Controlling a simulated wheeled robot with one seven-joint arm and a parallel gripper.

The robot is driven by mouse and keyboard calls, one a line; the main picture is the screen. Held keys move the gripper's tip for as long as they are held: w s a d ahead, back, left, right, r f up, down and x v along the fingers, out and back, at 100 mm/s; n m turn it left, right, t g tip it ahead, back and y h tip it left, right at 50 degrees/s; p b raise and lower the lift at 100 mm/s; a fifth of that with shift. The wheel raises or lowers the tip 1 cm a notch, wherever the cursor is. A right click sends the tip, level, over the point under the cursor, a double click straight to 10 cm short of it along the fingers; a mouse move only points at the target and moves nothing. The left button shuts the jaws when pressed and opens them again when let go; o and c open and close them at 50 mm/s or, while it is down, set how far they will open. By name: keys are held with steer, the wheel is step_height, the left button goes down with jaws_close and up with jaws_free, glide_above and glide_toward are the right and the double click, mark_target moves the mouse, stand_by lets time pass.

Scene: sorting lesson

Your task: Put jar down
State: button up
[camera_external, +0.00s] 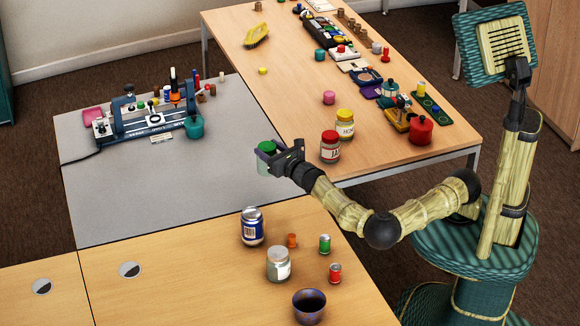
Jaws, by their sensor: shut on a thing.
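A jar with a green lid (267,147) and a pale body is at the right edge of the grey table, close to the long wooden table. My gripper (281,158) is shut on this jar from its right side. The dark fingers hide part of the jar. I cannot tell whether its base touches the grey tabletop or hangs a little above it. The jar looks roughly upright.
The grey table (130,205) is bare left of the jar. A blue machine (150,121) and a teal cup (194,127) stand at its back. A JAM jar (330,147) and HONEY jar (345,125) stand right. A blue can (252,227) and grey-lidded jar (278,265) stand in front.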

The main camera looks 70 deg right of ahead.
steer(key=w+d+r+m+g+h+p, duration=0.1)
steer(key=d+m+g+h, duration=0.4)
steer(key=d, duration=1)
steer(key=w+d+r+m+g+h+p, duration=0.1)
steer(key=d+m+g+h, duration=0.4)
steer(key=d+g, duration=0.5)
steer(key=d+m, duration=0.2)
steer(key=d, duration=0.4)
steer(key=shift+w+r+p, duration=0.15)
steer(key=shift+w+p, duration=0.2)
step_height(320, 180, down, 6)
steer(key=shift+b, duration=0.35)
steer(key=shift+f, duration=2)
steer(key=shift+f, duration=0.1)
